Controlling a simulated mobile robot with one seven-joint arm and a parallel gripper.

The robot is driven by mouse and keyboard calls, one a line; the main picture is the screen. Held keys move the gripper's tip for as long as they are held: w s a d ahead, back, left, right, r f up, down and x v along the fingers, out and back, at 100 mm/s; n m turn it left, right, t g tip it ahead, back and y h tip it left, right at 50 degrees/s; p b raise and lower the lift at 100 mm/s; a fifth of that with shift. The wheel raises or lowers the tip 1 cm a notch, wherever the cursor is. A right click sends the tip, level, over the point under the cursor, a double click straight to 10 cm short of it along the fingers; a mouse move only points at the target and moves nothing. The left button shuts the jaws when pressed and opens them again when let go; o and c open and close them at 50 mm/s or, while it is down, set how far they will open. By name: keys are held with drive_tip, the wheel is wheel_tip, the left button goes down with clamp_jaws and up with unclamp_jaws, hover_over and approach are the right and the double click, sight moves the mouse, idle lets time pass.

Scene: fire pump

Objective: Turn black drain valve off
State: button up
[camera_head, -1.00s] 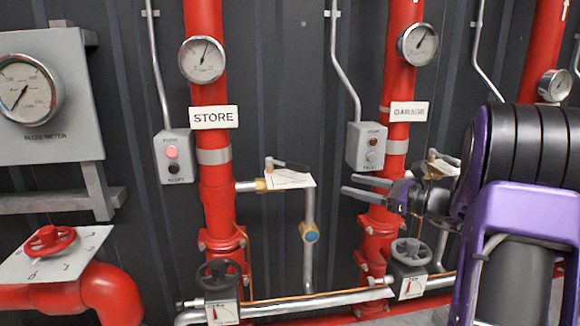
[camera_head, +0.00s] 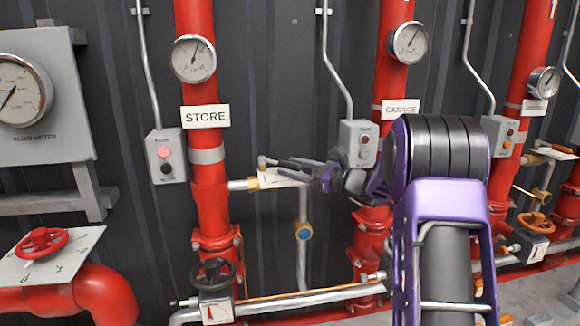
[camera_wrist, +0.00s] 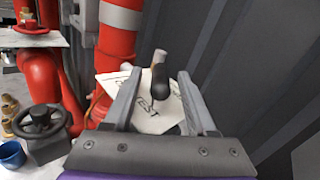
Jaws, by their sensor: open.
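A lever valve with a black handle (camera_wrist: 160,80) sits on the side branch of the red STORE pipe (camera_head: 208,150). In the wrist view the handle stands between my open fingers, over a white plate (camera_wrist: 152,112) with partly hidden lettering that includes "EST". I see no finger touching the handle. In the head view my gripper (camera_head: 283,165) reaches left to this valve and overlaps its plate and handle, so the handle's exact angle is hard to tell there.
A black handwheel (camera_head: 213,275) is low on the STORE pipe; it also shows in the wrist view (camera_wrist: 40,122). A red handwheel (camera_head: 42,242) is at left. A grey switch box (camera_head: 166,155) and the dark ribbed wall are close by.

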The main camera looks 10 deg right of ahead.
drive_tip(key=shift+w+a, duration=0.4)
drive_tip(key=shift+w, duration=0.05)
clamp_jaws()
idle(1.2)
